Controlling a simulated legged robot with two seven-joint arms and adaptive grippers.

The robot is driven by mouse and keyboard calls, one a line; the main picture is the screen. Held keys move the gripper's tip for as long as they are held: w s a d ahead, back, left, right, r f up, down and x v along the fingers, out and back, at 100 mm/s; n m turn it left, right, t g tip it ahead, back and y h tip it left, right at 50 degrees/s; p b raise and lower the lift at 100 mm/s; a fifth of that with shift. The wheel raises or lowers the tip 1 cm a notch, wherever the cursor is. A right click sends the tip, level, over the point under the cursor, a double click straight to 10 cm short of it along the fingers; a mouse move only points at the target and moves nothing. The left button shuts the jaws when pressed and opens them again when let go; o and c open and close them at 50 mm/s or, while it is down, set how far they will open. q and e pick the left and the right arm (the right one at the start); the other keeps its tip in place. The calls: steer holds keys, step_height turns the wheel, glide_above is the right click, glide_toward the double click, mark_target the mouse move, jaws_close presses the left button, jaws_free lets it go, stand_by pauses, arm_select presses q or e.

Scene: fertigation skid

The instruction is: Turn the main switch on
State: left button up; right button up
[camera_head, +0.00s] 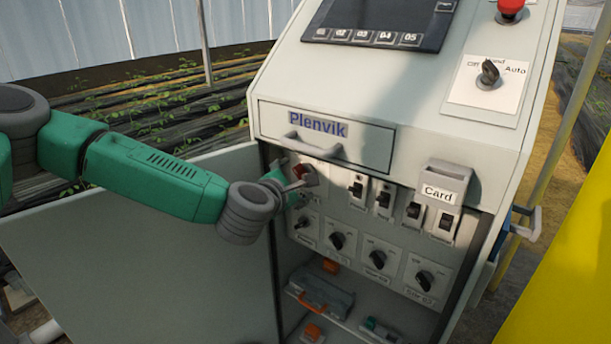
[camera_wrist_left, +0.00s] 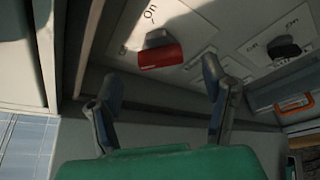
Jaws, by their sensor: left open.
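The main switch appears to be the red-handled rotary switch (camera_head: 300,171) at the upper left of the panel inside the open cabinet. In the left wrist view its red handle (camera_wrist_left: 161,57) lies nearly crosswise below an "On" label on a pale plate. My left gripper (camera_head: 296,183) is at the switch in the head view and partly hides it. In the left wrist view my left gripper (camera_wrist_left: 163,80) is open, with one finger to each side of the handle and visible gaps. Contact does not show. My right gripper is not in view.
A drawer with a handle (camera_head: 312,146) sits just above. Breakers (camera_head: 383,198) and black rotary knobs (camera_head: 377,259) fill the panel to the right and below. The open cabinet door (camera_head: 150,265) stands left, under my arm. A card holder (camera_head: 443,185) projects at right.

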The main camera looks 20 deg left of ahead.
mark_target(302, 172)
arm_select(q)
steer(key=x, duration=0.5)
steer(key=shift+a, duration=0.15)
steer(key=shift+w+d, duration=0.25)
steer(key=shift+d, duration=0.4)
steer(key=shift+a, duration=0.4)
steer(key=c, duration=1)
steer(key=shift+a+f, duration=0.15)
steer(key=shift+a, duration=0.05)
steer(key=shift+c, duration=0.8)
